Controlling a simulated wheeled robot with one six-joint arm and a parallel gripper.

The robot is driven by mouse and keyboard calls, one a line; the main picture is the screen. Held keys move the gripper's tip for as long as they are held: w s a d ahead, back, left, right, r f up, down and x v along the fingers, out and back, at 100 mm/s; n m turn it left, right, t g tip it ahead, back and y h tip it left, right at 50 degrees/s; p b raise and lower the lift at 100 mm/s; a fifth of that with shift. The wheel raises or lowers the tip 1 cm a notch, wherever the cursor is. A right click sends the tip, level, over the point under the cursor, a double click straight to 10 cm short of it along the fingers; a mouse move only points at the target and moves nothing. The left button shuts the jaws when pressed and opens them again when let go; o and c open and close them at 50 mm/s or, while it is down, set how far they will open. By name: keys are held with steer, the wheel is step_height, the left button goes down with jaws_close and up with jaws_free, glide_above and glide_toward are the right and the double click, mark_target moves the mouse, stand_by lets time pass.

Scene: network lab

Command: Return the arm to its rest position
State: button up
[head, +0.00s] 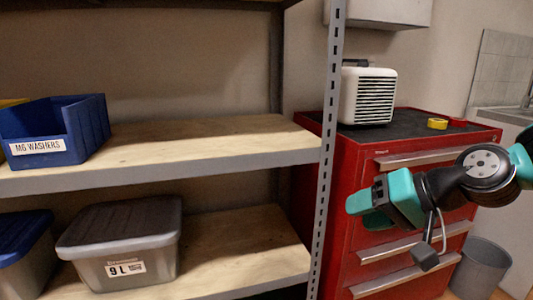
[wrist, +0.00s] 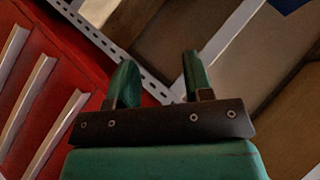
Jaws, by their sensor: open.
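My gripper (head: 368,205) is at the right of the head view, in front of the red tool cabinet and right of the shelf's upright post. Its green fingers point left, towards the shelf. In the wrist view my gripper (wrist: 158,82) shows two green fingers standing apart with nothing between them. My gripper is open and empty. It appears clear of the shelf and the cabinet, though the exact gap cannot be told.
A metal shelf post (head: 326,140) stands left of my gripper. The red cabinet (head: 330,240) carries a white heater (head: 367,96) and tape rolls (head: 437,123). A blue bin (head: 85,125) and a grey lidded box (head: 120,240) sit on the shelves. A grey waste bin (head: 483,268) stands right.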

steer(key=s+a+n+g+h, duration=0.2)
steer(key=s+n+g, duration=0.15)
steer(key=s, duration=0.55)
steer(key=s+a+n+g+h, duration=0.2)
steer(key=s+n+g, duration=0.15)
steer(key=s, duration=0.55)
step_height(320, 180, up, 21)
steer(key=p, duration=2.2)
steer(key=shift+s+d+n+t+h, duration=0.25)
steer(key=shift+d+n+t+h, duration=0.05)
steer(key=shift+d+t, duration=0.15)
